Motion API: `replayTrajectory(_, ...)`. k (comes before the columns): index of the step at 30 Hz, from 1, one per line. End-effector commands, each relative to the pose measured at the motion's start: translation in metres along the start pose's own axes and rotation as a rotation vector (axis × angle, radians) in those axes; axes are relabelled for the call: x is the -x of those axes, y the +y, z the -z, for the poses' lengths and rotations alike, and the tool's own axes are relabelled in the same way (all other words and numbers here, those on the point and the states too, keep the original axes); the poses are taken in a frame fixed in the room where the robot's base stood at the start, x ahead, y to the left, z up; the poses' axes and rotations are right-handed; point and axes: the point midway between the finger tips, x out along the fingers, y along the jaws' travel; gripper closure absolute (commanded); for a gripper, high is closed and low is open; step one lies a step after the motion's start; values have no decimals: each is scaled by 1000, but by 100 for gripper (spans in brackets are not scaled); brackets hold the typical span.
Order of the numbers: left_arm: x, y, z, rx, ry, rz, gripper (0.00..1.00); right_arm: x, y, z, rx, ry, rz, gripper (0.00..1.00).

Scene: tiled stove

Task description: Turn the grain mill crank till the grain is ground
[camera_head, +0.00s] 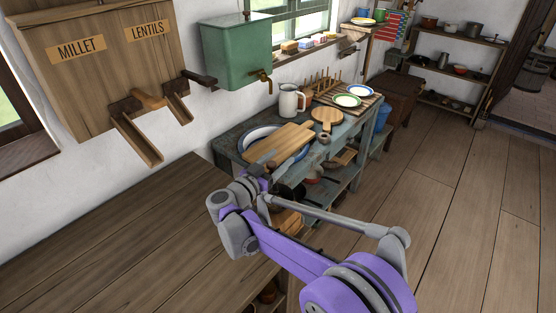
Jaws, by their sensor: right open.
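I see no grain mill or crank in this head view. A wooden bin (90,72) on the wall at the upper left carries the labels MILLET and LENTILS, with two small wooden chutes (136,140) below it. My right arm reaches up from the bottom right. My right gripper (272,165) is open, with its fingers pointing away, in front of the cutting board (282,142) in the picture. I cannot tell whether it touches the board. No grain shows between the fingers. My left gripper is out of view.
A bare wooden counter (120,245) fills the lower left. A green tank (236,52) with a tap hangs above a blue-grey table (228,142) holding a white jug (291,101), a round board (327,116) and plates. Shelves (455,68) stand at the back right. The floor at right is clear.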

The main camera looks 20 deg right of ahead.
Motion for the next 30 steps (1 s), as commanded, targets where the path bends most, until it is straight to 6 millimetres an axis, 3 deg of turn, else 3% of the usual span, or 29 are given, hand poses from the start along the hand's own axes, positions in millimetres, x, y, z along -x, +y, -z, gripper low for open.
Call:
replayTrajectory(7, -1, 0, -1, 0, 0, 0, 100, 14, -1, 0, 0, 0, 3, 35)
replayTrajectory(15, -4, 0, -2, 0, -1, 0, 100, 68, -1, 0, 0, -1, 5, 35)
replayTrajectory(21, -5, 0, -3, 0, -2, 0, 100, 98, -1, 0, -1, -1, 3, 35)
replayTrajectory(30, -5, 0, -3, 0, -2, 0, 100, 108, 0, 0, 0, 0, -1, 35)
